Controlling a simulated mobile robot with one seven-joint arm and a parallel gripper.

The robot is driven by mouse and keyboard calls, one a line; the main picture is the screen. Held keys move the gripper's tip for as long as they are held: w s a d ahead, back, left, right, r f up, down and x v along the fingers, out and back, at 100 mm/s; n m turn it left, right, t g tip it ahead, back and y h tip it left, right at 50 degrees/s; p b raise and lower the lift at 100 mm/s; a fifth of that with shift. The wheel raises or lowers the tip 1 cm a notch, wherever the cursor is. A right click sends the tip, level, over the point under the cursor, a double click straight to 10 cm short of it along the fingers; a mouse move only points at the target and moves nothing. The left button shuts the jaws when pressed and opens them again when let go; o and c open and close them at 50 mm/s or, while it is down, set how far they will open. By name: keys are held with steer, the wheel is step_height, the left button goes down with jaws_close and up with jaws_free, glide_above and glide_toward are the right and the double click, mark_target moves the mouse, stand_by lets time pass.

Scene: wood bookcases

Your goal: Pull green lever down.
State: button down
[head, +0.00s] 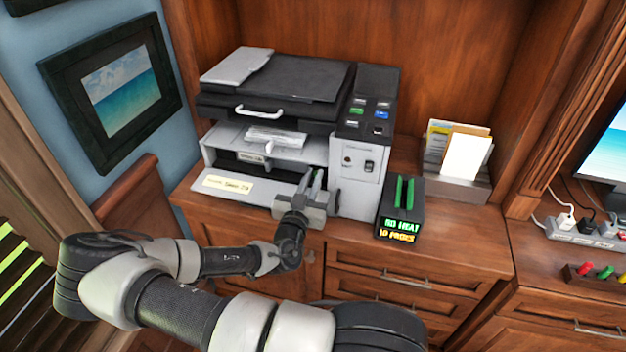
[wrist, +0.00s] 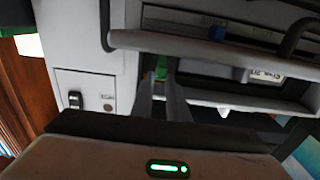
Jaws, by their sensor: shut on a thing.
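A grey and black printer (head: 262,170) stands on the wooden cabinet top with its front panel (head: 240,187) folded down. My gripper (head: 316,182) reaches into the right side of the opening, above the lowered panel. In the wrist view, my gripper's two fingers (wrist: 163,92) are close together, with a small green part, the green lever (wrist: 161,69), between and just past their tips. The fingers are shut on it. Most of the lever is hidden by the fingers, and in the head view I cannot make it out.
A black box with two green strips and a lit display (head: 397,229) stands right of the printer. A paper holder (head: 453,180) is behind it. A power strip (head: 582,233) lies at the far right. The printer's side wall is close to the gripper's right.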

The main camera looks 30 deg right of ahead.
steer(key=f+b, duration=0.1)
steer(key=b, duration=0.2)
steer(key=shift+s+a+f+t+h, duration=0.1)
steer(key=shift+a+f+t+h, duration=0.05)
steer(key=shift+f+t+h, duration=0.2)
steer(key=b, duration=0.3)
steer(key=shift+s+a+f+t+h, duration=0.1)
steer(key=shift+a+f+t+h, duration=0.05)
steer(key=shift+t+h, duration=0.2)
steer(key=shift+s+h+b, duration=0.1)
steer(key=shift+h+b, duration=0.2)
steer(key=shift+b, duration=0.7)
steer(key=shift+a, duration=0.1)
steer(key=shift+r, duration=0.25)
steer(key=c, duration=1.7)
jaws_free()
steer(key=v, duration=1.7)
steer(key=shift+s+f+b, duration=0.15)
steer(key=shift+f+b, duration=0.1)
steer(key=shift+b, duration=0.1)
